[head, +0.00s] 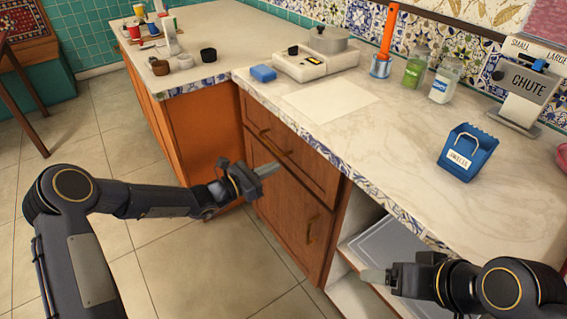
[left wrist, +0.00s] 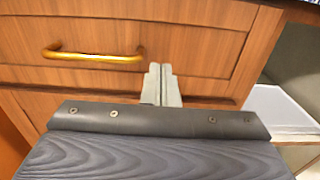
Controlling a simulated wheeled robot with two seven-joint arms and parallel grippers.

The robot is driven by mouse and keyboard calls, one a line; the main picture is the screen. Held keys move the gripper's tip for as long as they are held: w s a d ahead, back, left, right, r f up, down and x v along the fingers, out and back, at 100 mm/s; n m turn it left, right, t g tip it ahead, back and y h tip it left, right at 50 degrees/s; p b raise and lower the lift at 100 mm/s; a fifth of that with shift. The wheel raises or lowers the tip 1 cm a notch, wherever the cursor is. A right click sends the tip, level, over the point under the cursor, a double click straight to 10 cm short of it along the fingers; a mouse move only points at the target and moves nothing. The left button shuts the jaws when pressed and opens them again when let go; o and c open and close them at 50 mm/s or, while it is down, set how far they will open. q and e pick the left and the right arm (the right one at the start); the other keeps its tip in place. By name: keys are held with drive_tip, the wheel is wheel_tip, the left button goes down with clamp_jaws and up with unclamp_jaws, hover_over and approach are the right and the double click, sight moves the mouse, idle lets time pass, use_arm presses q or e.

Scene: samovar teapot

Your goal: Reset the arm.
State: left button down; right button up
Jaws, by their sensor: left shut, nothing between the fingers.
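My left gripper (head: 268,170) is in front of the wooden cabinet, below the counter edge, with its arm reaching in from the left. In the left wrist view its two pale fingers (left wrist: 161,85) are together with nothing between them. They are in front of the wooden drawer front (left wrist: 205,55), to the right of its brass handle (left wrist: 95,56). My right gripper (head: 372,276) is at the lower right, pointing left in front of the open shelf space. Its fingers overlap from this side, so I cannot tell whether they are apart.
The tiled floor (head: 190,260) left of the cabinet is clear.

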use_arm(q)
drive_tip(key=v, duration=0.7)
drive_tip(key=s+a+r+m+g+y, duration=0.1)
drive_tip(key=s+r+m+g+y, duration=0.15)
drive_tip(key=s+r+m, duration=0.4)
drive_tip(key=s+a+r+m+g+y, duration=0.15)
drive_tip(key=s+r+m+g, duration=0.25)
drive_tip(key=s+m, duration=0.5)
drive_tip(key=s+a+f+m+t+y, duration=0.1)
drive_tip(key=s+a+m+t+y, duration=0.1)
drive_tip(key=s+a+m+y, duration=0.5)
drive_tip(key=s+a+t+y, duration=0.1)
drive_tip(key=s+a, duration=0.4)
drive_tip(key=s, duration=0.6)
wheel_tip(320, 180, up, 17)
drive_tip(key=p, duration=1.8)
drive_tip(key=shift+w, duration=0.25)
use_arm(e)
wheel_tip(320, 180, up, 18)
drive_tip(key=shift+w, duration=0.2)
use_arm(q)
drive_tip(key=shift+r, duration=0.15)
use_arm(e)
drive_tip(key=shift+d+r, duration=0.1)
drive_tip(key=shift+c, duration=0.4)
